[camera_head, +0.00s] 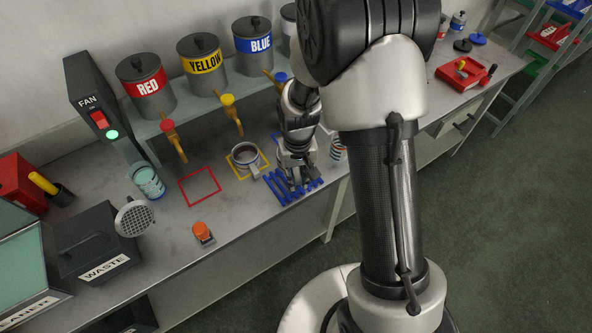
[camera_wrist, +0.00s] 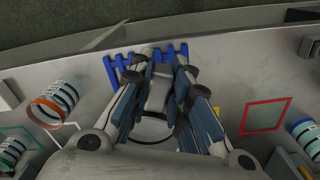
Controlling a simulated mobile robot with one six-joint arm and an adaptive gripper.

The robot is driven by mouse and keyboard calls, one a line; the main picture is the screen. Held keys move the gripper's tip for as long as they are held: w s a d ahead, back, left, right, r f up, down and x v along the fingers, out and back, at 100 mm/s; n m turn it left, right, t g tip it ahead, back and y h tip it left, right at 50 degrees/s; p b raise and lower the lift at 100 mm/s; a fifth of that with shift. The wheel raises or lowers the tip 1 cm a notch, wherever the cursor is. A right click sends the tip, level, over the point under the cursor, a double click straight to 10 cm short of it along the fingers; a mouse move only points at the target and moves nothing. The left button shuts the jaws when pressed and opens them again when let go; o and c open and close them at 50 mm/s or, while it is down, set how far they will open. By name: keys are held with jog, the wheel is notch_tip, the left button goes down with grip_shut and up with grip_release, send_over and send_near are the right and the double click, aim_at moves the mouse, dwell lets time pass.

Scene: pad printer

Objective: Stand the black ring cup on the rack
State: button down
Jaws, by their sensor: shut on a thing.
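My gripper (camera_head: 297,185) is low over the blue rack (camera_head: 275,189), with its fingers pointing down. In the wrist view its fingers are closed around a pale grey-white piece (camera_wrist: 158,88), which I take to be the black ring cup. The blue rack shows beyond the fingertips in the wrist view (camera_wrist: 112,70). I cannot tell whether the held piece touches the rack.
A grey mug (camera_head: 245,156) with dark contents stands in a yellow outline, left of my gripper. An empty red outline (camera_head: 200,186) lies further left. A striped cup (camera_head: 338,148) stands close on the right. A teal cup (camera_head: 148,182) and orange-topped item (camera_head: 203,233) stand left.

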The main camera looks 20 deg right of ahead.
jog(key=shift+w, duration=0.15)
jog(key=shift+d, duration=0.15)
jog(key=shift+f, duration=0.2)
jog(key=shift+f+b, duration=3.05)
jog(key=shift+f, duration=0.85)
jog(key=shift+f+b, duration=0.3)
jog(key=shift+f, duration=0.1)
jog(key=c, duration=1.4)
grip_release()
